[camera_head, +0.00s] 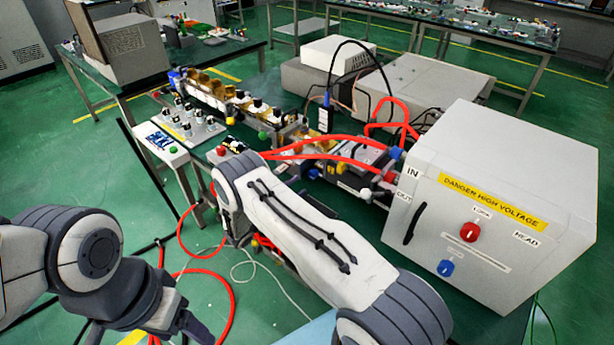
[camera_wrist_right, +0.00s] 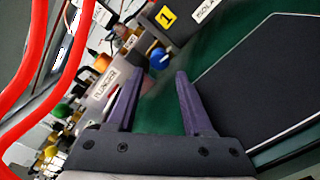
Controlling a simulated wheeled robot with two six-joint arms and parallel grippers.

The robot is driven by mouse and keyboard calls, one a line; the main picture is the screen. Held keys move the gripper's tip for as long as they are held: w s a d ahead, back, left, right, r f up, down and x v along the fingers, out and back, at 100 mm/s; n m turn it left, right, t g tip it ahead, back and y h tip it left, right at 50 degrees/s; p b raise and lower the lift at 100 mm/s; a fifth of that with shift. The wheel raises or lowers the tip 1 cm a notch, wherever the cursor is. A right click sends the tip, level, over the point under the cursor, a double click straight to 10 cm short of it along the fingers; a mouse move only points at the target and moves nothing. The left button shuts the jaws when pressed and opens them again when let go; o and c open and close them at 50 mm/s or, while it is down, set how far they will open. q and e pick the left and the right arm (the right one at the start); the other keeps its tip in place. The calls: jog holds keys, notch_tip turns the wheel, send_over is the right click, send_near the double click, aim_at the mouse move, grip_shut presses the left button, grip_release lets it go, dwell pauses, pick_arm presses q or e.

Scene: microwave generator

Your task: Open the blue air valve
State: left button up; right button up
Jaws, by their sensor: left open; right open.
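A blue knob (camera_wrist_right: 159,59) shows in the right wrist view, just beyond and between the fingertips of my right gripper (camera_wrist_right: 160,74). The right gripper is open and empty, with its fingers apart from the knob. In the head view my right arm hides this gripper. Blue knobs also show there beside the hoses (camera_head: 396,152) and on the white cabinet's front (camera_head: 445,268); I cannot tell which one matches the wrist view. My left gripper (camera_head: 180,333) is open and empty at the lower left, over the floor and away from the knobs.
The white high-voltage cabinet (camera_head: 500,190) stands at the right, with a red knob (camera_head: 470,232). Red hoses (camera_head: 325,142) loop over the bench near my right arm; red hoses (camera_wrist_right: 60,70) also pass close by in the wrist view. Green floor at the left is mostly free.

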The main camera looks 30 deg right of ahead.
aim_at(310, 176)
jog(key=p+x, duration=0.1)
jog(key=x, duration=0.4)
jog(key=shift+w+d, duration=0.1)
jog(key=shift+d, duration=0.1)
grip_shut()
jog(key=shift+f+n+b, duration=0.15)
jog(key=shift+n+b, duration=0.35)
jog(key=shift+b, duration=0.1)
jog(key=shift+n, duration=0.3)
grip_release()
